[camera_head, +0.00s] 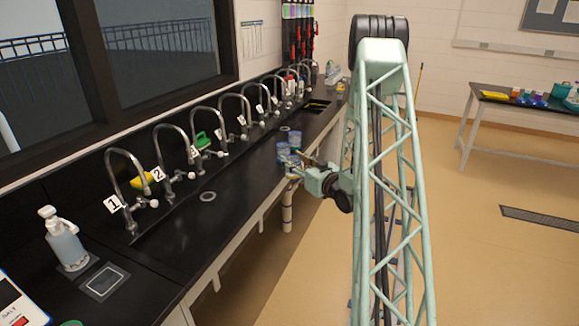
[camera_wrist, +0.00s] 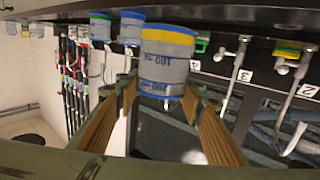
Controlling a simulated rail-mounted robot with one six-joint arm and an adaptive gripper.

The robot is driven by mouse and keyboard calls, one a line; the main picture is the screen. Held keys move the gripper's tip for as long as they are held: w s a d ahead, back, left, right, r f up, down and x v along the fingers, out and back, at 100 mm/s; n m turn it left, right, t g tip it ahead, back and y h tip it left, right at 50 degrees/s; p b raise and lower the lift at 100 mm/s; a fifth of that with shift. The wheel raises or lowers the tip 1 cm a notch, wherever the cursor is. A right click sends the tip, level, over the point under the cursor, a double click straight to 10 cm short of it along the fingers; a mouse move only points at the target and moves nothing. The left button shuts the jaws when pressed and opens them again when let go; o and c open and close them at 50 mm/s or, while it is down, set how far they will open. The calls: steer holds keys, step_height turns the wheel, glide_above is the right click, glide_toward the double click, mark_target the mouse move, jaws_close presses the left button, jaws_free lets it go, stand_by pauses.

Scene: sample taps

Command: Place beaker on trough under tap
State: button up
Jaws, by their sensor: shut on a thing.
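My gripper (camera_wrist: 160,98) is shut on a clear beaker (camera_wrist: 168,62) with a blue rim band, a yellow band and dark lettering. The wrist picture is upside down. In the head view my gripper (camera_head: 298,167) is at the bench's front edge, with the beaker (camera_head: 283,153) in front of it. I cannot tell whether its base touches the bench. The black trough (camera_head: 180,222) runs along the bench under a row of curved taps. Tap 1 (camera_head: 126,180) is nearest and tap 2 (camera_head: 174,150) follows; the beaker is to the right of both.
Another blue-banded beaker (camera_head: 295,139) stands just behind; more beakers (camera_wrist: 131,27) show in the wrist view. A ring-shaped drain (camera_head: 208,196) lies on clear black surface near tap 2. A soap bottle (camera_head: 64,240) stands at the near left.

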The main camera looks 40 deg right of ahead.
steer(key=s+d+r+m+g+h+b, duration=0.1)
steer(key=s+d+m+g+h+b, duration=0.1)
steer(key=d+m+g+h, duration=0.45)
steer(key=s+d+r+m+g+h+b, duration=0.15)
steer(key=d+m+h, duration=0.3)
steer(key=d, duration=0.55)
steer(key=s+a+f+m+g+h+b, duration=0.1)
steer(key=s+a+f+m+g+b, duration=0.1)
steer(key=s+g, duration=0.4)
steer(key=s+a+f+m+g+h+b, duration=0.1)
steer(key=s+a+f+m+g+b, duration=0.1)
steer(key=s+g, duration=0.5)
steer(key=a+f+m, duration=0.1)
steer(key=a+m, duration=0.1)
steer(key=m, duration=0.1)
steer(key=shift+s+a+f+m+g+b, duration=0.2)
steer(key=shift+s+a+m+g+b, duration=0.1)
steer(key=shift+m+b, duration=0.1)
steer(key=shift+w+d, duration=0.15)
steer(key=shift+d, duration=0.1)
